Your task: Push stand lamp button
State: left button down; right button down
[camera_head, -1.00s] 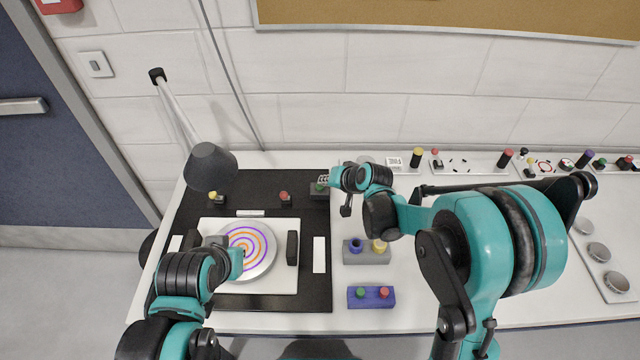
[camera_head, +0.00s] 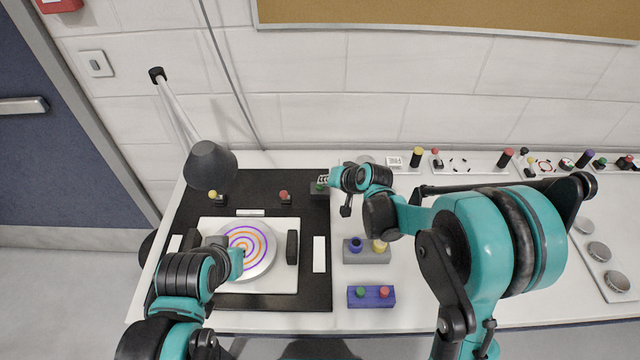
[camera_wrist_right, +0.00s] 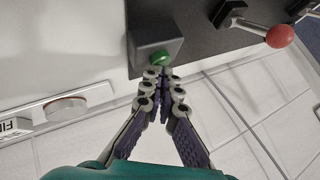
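A green button (camera_wrist_right: 160,58) sits on a dark grey box (camera_wrist_right: 153,35) in the right wrist view. In the head view this box (camera_head: 319,194) stands at the back right corner of the black mat. My right gripper (camera_wrist_right: 165,72) is shut and empty, its fingertips together at the button; I cannot tell whether they touch it. The right gripper also shows in the head view (camera_head: 326,180). The stand lamp (camera_head: 208,165) leans over the mat's back left with its grey shade down. My left arm reaches over the white disc; its gripper (camera_head: 238,264) is mostly hidden and its fingers cannot be made out.
A disc with coloured rings (camera_head: 262,236) lies on a white plate on the black mat (camera_head: 320,215). A red-knobbed lever (camera_head: 285,197) and a yellow-knobbed one (camera_head: 215,197) stand behind it. Grey (camera_head: 367,258) and blue (camera_head: 357,302) button blocks are to the right. The wall is close behind.

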jog(key=shift+s+f, duration=0.2)
jog(key=shift+f, duration=0.2)
jog(key=shift+w+a+r, duration=0.1)
jog(key=shift+r, duration=0.2)
jog(key=shift+w+a+r+p, duration=0.1)
jog(key=shift+r+p, duration=0.45)
notch_tip(320, 180, up, 5)
jog(key=p, duration=0.3)
jog(key=shift+w+p, duration=0.1)
jog(key=shift+p, duration=0.2)
jog(key=shift+f, duration=0.1)
